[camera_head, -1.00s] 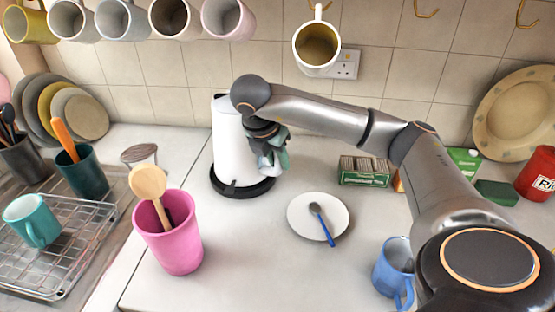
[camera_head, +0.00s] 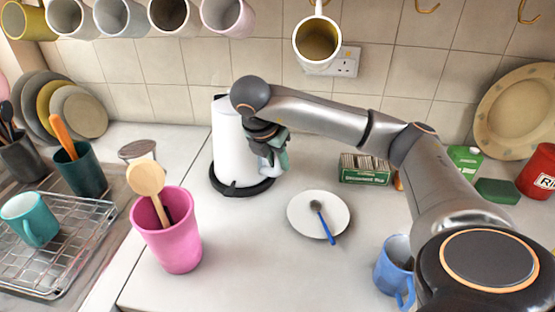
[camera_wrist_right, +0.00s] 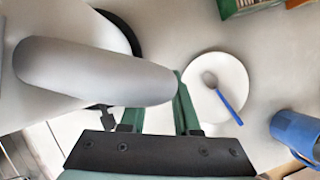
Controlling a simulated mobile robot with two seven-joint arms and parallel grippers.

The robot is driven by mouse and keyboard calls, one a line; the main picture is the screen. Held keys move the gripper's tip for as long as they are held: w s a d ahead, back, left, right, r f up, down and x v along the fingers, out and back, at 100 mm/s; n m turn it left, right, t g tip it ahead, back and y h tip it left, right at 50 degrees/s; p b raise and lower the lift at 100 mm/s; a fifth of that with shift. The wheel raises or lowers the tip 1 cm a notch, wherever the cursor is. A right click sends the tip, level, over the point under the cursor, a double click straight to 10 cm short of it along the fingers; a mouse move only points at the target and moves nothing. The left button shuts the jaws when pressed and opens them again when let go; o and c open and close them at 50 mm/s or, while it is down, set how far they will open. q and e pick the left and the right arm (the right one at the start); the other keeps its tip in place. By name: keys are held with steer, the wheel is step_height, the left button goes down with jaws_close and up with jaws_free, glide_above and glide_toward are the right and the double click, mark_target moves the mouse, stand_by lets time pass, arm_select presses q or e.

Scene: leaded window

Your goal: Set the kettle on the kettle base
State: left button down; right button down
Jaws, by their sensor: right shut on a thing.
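The white kettle (camera_head: 227,145) stands upright at the back of the counter, left of centre. Its bottom is over the black round kettle base (camera_head: 243,191), whose rim shows around it; I cannot tell whether a small gap is left between them. My right gripper (camera_head: 272,157) is at the kettle's right side, shut on its handle. In the right wrist view, the pale grey handle (camera_wrist_right: 95,72) lies between the green fingers; one finger is mostly hidden behind it. The base's dark edge (camera_wrist_right: 122,30) shows beyond the handle. My left gripper is not in view.
A pink pot (camera_head: 170,240) with a wooden spoon stands front left. A white plate (camera_head: 303,222) with a blue-handled spoon lies right of the kettle. A green box (camera_head: 364,172) and a blue mug (camera_head: 392,268) are further right. Mugs hang above.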

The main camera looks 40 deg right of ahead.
steer(key=shift+w+r, duration=0.1)
steer(key=c, duration=0.9)
jaws_free()
steer(key=shift+s+f, duration=0.2)
steer(key=shift+f, duration=0.1)
steer(key=p+v, duration=0.2)
steer(key=v, duration=0.1)
steer(key=shift+r+p, duration=0.25)
steer(key=shift+p, duration=0.05)
steer(key=p+v, duration=0.3)
steer(key=shift+p+v, duration=0.7)
steer(key=shift+v, duration=1.7)
steer(key=shift+a+f, duration=0.1)
